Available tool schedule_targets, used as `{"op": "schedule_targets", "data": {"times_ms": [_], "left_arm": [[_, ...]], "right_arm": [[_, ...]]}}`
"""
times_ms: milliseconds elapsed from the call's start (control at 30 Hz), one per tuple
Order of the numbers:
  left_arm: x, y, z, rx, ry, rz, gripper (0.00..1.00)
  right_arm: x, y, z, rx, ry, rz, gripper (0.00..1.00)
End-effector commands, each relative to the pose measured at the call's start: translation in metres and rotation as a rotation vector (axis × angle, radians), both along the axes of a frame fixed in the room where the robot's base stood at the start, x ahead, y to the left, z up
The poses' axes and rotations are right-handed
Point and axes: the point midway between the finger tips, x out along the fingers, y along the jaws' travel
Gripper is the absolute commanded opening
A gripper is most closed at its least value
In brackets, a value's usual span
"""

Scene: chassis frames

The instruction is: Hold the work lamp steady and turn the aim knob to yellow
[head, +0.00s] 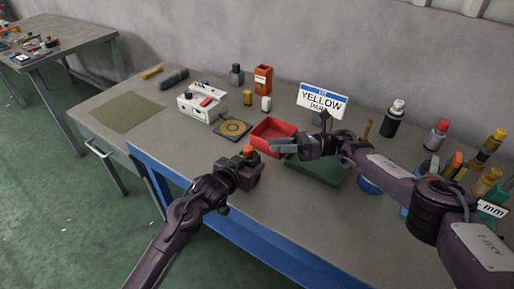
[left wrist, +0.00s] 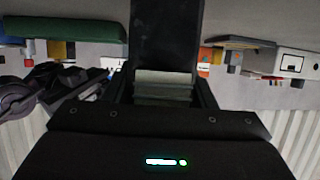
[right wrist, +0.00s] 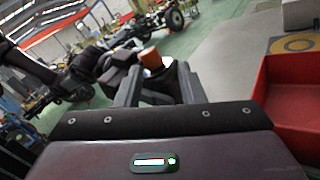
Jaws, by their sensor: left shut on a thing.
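My left gripper (head: 243,172) is shut on a dark block-like thing, likely the work lamp, held above the front of the bench. It shows as a black body (left wrist: 167,30) in the left wrist view. An orange-brown knob (head: 248,150) sticks up from it, and the same knob (right wrist: 151,60) shows in the right wrist view. My right gripper (head: 279,146) comes in from the right, just right of the knob. In the right wrist view its fingers (right wrist: 159,88) are apart, with the knob beyond them. The knob's markings cannot be read.
A sign (head: 322,101) reads YELLOW. A red bin (head: 268,127) and a green tray (head: 320,171) lie under my right gripper and arm. Bottles (head: 393,116) crowd the right. The left bench front is clear.

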Motion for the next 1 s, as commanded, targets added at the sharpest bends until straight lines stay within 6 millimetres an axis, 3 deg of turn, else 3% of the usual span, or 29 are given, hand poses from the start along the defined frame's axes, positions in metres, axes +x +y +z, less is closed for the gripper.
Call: {"op": "schedule_targets", "data": {"times_ms": [467, 800, 1000], "left_arm": [[0.0, 0.0, 0.0, 0.0, 0.0, 0.001, 0.19], [0.0, 0.0, 0.0, 0.0, 0.0, 0.0, 0.19], [0.0, 0.0, 0.0, 0.0, 0.0, 0.0, 0.19]], "right_arm": [[0.003, 0.005, 0.016, 0.102, 1.319, -0.175, 0.35], [-0.023, -0.001, 0.037, 0.184, 2.143, -0.322, 0.35], [-0.045, -0.009, 0.047, 0.27, 2.508, -0.458, 0.35]]}}
